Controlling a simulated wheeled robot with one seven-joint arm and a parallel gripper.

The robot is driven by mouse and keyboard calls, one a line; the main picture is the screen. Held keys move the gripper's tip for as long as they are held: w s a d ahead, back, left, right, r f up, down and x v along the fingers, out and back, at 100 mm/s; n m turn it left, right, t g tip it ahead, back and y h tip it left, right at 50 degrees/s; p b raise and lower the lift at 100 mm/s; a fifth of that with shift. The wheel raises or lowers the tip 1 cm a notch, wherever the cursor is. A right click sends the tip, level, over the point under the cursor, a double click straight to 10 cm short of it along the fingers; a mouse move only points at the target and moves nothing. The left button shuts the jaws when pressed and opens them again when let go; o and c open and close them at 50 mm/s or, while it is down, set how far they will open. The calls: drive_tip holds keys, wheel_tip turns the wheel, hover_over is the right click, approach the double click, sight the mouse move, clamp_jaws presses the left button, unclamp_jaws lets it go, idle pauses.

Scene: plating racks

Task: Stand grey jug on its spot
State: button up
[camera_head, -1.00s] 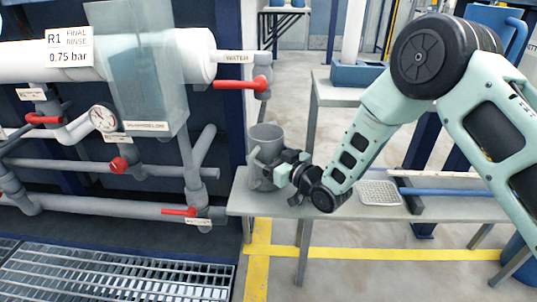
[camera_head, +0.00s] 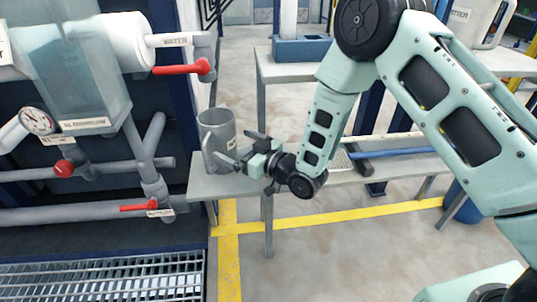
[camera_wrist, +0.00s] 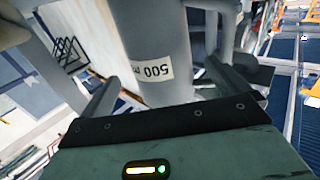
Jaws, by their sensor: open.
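In the wrist view the jug (camera_wrist: 150,35) rises between the two spread fingers (camera_wrist: 168,90), with a white "500 m" label upside down. I cannot tell whether a finger touches it. No marked spot for the jug can be made out.
Grey pipes with red valve handles (camera_head: 183,69) and a translucent panel (camera_head: 75,70) stand left of the bench. A blue bar (camera_head: 400,152) lies along the bench to the right. A blue-based fixture (camera_head: 300,48) stands on a bench behind.

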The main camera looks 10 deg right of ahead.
drive_tip(key=p+v, duration=0.2)
drive_tip(key=v, duration=0.9)
drive_tip(key=s+a+r+g+h, duration=0.3)
drive_tip(key=s+r+g+h, duration=0.1)
drive_tip(key=r+g+h, duration=0.15)
drive_tip(key=s+d+r+g+h, duration=0.2)
drive_tip(key=s+r, duration=0.1)
drive_tip(key=s, duration=0.4)
drive_tip(key=s+d+r+m+g+h, duration=0.1)
drive_tip(key=s+d+r+g+h, duration=0.15)
drive_tip(key=s, duration=0.55)
drive_tip(key=s+d+r+g+h, duration=0.2)
drive_tip(key=s+r+g, duration=0.1)
drive_tip(key=s, duration=0.4)
wheel_tip(320, 180, up, 38)
drive_tip(key=s+p, duration=0.1)
drive_tip(key=p, duration=3.7)
drive_tip(key=shift+d, duration=0.35)
drive_tip(key=shift+c, duration=0.3)
